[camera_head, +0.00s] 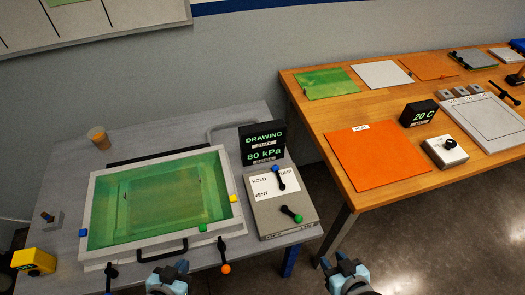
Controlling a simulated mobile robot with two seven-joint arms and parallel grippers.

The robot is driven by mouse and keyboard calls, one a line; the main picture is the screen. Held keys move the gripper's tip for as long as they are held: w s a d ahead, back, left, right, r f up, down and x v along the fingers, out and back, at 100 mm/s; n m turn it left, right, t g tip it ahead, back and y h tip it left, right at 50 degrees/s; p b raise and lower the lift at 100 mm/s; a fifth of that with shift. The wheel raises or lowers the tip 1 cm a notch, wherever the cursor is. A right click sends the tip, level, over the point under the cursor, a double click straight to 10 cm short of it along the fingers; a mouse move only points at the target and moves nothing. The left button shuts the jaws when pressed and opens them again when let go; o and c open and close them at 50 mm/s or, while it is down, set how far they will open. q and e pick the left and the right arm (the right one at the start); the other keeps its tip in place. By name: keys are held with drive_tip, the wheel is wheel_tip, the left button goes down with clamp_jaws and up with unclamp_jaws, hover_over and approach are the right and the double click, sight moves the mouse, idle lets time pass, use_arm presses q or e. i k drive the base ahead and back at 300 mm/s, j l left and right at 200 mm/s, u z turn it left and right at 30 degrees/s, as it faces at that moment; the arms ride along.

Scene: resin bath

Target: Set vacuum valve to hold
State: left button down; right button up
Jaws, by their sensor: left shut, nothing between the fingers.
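The vacuum valve is a black lever with a blue knob (276,169) on a grey box (262,222) with a white plate marked HOLD, VENT and a partly covered PUMP. The lever points up and slightly left, its knob beside the PUMP label and right of HOLD. A second lever with a green end (298,218) sits lower on the box. The display (262,143) behind reads DRAWING and 80 kPa. My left gripper (169,270) is shut and empty at the bottom edge, below the bath. My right gripper (336,262) is at the bottom edge, below right of the box, apart from it.
A white-framed bath (88,215) with green liquid stands left of the box. An orange-ended lever (224,257) is in front of it. A wooden table (310,125) with coloured sheets stands right.

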sight(275, 168)
drive_tip(key=l+u, duration=1)
drive_tip(key=l, duration=0.15)
